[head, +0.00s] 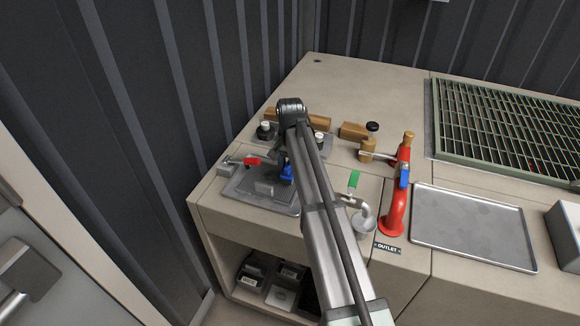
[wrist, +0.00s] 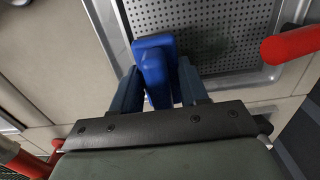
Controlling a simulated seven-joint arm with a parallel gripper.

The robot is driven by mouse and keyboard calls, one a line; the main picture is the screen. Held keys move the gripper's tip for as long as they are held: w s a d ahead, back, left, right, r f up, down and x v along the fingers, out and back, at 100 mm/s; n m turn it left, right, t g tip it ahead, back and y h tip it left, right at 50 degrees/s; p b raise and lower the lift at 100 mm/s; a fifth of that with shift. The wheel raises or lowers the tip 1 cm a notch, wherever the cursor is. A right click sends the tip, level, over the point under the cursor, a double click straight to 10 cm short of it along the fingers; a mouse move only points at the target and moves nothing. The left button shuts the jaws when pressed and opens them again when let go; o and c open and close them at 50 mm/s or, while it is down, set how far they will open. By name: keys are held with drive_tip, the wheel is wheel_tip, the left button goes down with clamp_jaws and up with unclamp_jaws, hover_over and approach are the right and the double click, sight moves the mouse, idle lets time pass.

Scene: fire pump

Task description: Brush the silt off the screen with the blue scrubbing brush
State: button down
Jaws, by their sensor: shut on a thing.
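The blue scrubbing brush (wrist: 153,58) is between the two fingers of my gripper (wrist: 160,85) in the wrist view, and the gripper is shut on it. In the head view the brush (head: 287,173) shows as a small blue patch beside my arm, which hides most of the gripper. The screen (wrist: 190,22) is a perforated grey metal plate in a raised metal frame. Darker silt (wrist: 218,42) shows on it to the right of the brush. The brush head is over the screen's near edge; I cannot tell if it touches. In the head view the screen (head: 245,188) lies at the bench's left end.
A red-handled valve (head: 250,161) sits just behind the screen. A green-handled tap (head: 355,180) and a red outlet pipe (head: 396,205) stand to the right. Beyond are an empty metal tray (head: 470,228) and a large grating (head: 505,125). A ribbed wall rises close on the left.

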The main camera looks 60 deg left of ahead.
drive_tip(key=shift+f, duration=1)
idle(0.3)
